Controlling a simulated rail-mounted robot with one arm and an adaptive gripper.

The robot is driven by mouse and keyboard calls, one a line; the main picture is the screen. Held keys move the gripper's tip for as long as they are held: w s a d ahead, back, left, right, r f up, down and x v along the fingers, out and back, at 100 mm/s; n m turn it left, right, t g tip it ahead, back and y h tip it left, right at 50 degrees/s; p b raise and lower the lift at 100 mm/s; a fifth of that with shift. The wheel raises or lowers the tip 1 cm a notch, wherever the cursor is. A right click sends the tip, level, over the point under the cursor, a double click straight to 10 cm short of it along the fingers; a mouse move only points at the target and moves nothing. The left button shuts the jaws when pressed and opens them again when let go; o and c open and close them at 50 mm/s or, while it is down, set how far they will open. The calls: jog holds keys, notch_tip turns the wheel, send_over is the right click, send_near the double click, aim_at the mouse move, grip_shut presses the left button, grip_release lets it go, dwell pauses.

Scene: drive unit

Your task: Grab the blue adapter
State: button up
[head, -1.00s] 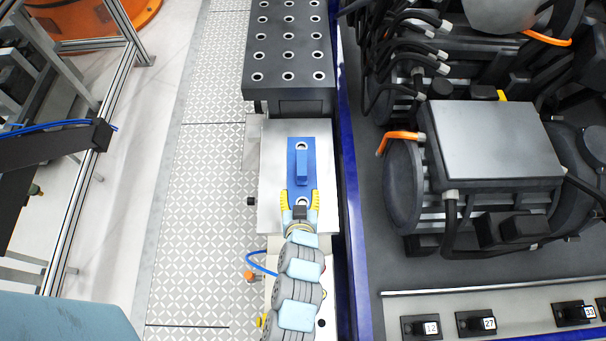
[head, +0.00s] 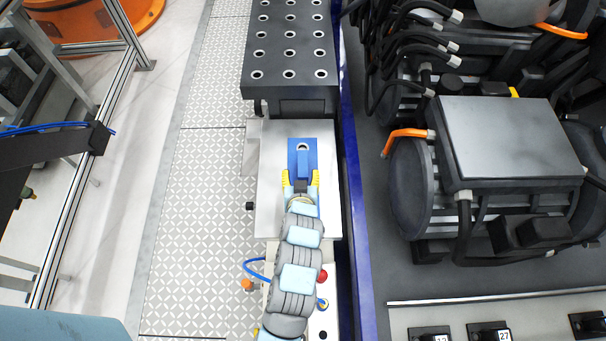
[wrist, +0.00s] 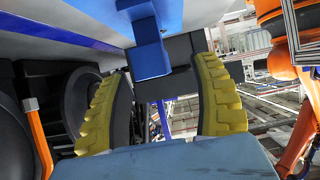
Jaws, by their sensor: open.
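The blue adapter (head: 303,157) is a flat blue plate with a raised blue block and a round hole at its far end. It lies on a silver metal plate in the head view. My gripper (head: 301,180), with yellow ribbed fingers, is at the adapter's near part, one finger on each side of the raised block. In the wrist view the open gripper (wrist: 165,100) has its fingers spread wide, with the adapter's blue block (wrist: 149,50) between and just beyond them. I cannot tell whether either finger touches it. My gripper and wrist hide the adapter's near end in the head view.
The silver plate (head: 270,215) has bare room left of the adapter. A dark table with round holes (head: 289,55) stands just beyond it. A blue rail (head: 352,200) runs along the right, with the drive unit (head: 510,140) past it. Patterned floor lies left.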

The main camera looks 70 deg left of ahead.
aim_at(303, 167)
jog(key=shift+w+x, duration=0.15)
jog(key=shift+x, duration=1.2)
jog(key=shift+w+x, duration=0.1)
jog(key=shift+x, duration=1.25)
jog(key=shift+d+f, duration=0.15)
jog(key=shift+d, duration=0.1)
grip_shut()
